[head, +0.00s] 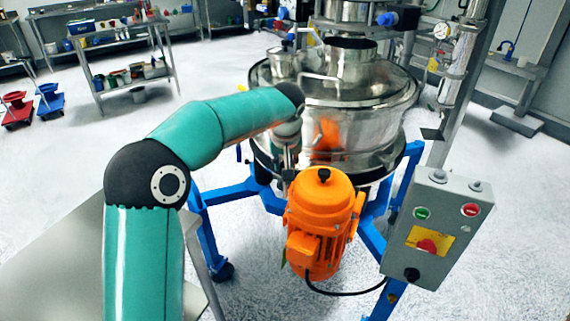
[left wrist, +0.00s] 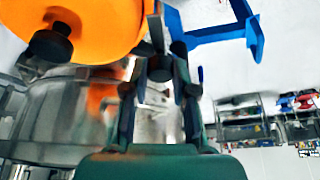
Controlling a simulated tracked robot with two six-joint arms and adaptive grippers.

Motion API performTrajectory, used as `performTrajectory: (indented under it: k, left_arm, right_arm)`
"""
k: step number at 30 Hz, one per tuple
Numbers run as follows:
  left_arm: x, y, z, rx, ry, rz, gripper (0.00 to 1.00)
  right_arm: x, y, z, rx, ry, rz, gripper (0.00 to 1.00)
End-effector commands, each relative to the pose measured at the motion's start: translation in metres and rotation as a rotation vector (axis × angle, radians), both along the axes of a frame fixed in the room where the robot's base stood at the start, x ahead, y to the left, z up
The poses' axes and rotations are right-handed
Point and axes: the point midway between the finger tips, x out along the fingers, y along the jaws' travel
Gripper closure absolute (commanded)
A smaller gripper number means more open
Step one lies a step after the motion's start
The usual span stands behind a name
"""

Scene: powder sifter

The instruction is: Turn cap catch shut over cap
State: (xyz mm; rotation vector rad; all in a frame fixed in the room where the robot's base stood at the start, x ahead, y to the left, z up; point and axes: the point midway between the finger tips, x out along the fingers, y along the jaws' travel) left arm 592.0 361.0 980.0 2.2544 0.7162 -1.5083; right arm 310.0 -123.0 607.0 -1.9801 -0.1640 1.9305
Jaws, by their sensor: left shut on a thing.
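The sifter (head: 385,118) is a round polished steel drum at the centre of the head view. My left gripper (head: 288,165) is at its front, just above the orange motor. In the left wrist view my left gripper (left wrist: 160,72) is shut on a narrow grey metal piece (left wrist: 155,32), which looks like the cap catch. A dark round part (left wrist: 178,47) shows beside it. The cap cannot be made out; the wrist and fingers hide that spot in the head view. I cannot tell how far the catch is turned. My right gripper is in neither view.
The orange motor (head: 322,215) is close below the gripper and fills the top left of the left wrist view (left wrist: 95,25). A blue frame (head: 232,190) carries the sifter. A grey control box (head: 436,225) stands at right. Shelves (head: 125,75) are far back left.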

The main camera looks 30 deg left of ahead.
Motion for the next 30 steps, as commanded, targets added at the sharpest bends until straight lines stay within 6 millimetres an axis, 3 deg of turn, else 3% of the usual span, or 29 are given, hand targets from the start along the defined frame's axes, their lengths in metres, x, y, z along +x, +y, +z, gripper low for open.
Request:
performTrajectory:
  k: [18,30]
  left_arm:
    - [0.003,-0.002,0.002,-0.001,-0.004,0.544,1.0]
    - [0.003,-0.002,0.002,-0.001,-0.005,0.701,1.0]
  right_arm:
    - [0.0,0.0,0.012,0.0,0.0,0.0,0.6]
    - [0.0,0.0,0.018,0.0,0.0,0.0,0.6]
